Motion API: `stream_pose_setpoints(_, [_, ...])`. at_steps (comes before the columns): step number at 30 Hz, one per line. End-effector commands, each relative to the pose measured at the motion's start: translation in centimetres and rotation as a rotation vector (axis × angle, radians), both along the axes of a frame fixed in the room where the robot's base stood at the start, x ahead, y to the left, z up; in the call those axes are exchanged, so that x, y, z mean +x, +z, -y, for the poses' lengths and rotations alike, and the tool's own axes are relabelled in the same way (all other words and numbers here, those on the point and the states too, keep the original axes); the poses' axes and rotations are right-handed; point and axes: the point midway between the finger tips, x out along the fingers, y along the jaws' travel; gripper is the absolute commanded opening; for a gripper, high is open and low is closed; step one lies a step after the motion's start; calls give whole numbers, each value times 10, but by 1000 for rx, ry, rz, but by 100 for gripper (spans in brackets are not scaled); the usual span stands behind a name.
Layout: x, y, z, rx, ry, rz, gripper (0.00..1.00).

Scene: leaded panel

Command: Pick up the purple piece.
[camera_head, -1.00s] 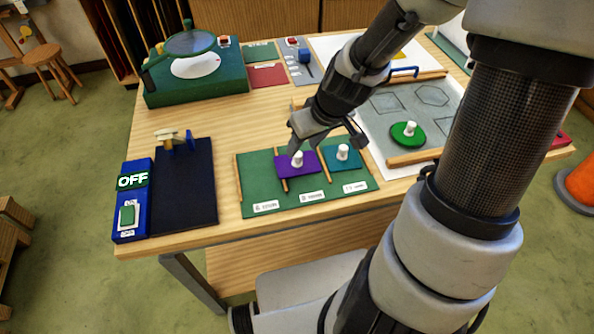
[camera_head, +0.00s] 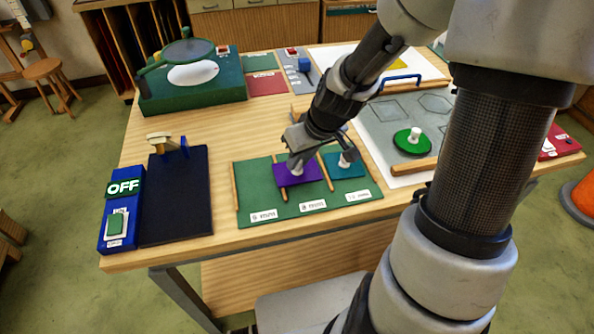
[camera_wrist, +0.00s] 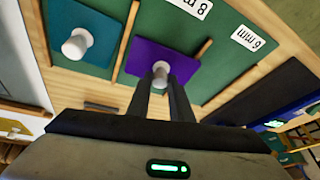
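The purple piece (camera_head: 308,175) is a flat plate with a white knob (camera_head: 296,168). It lies on the green board (camera_head: 256,206), over a thin wooden strip. In the wrist view the purple piece (camera_wrist: 152,55) is in the upper middle, with its knob (camera_wrist: 160,70) at my fingertips. My gripper (camera_head: 295,153) is right above the piece, pointing down at the knob. Its two fingers (camera_wrist: 161,82) are on either side of the knob in the wrist view, with little space. I cannot tell whether they press on it.
A teal piece (camera_head: 354,170) with a white knob (camera_head: 345,160) lies just right of the purple one. A green round piece (camera_head: 406,147) sits on the grey panel at right. At left are a dark pad (camera_head: 176,200) and a blue box marked OFF (camera_head: 112,232).

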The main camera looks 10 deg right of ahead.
Motion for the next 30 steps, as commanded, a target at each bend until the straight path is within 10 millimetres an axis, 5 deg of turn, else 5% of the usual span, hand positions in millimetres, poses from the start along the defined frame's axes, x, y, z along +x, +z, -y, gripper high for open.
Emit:
stream_pose_setpoints(3, [0, 0, 0, 0, 0, 0, 2])
stream_pose_setpoints(13, [1, 7, 0, -1, -1, 2, 2])
stream_pose_setpoints(24, [1, 77, 1, -3, 0, 5, 2])
stream_pose_setpoints(30, [0, 98, 0, -1, -1, 2, 2])
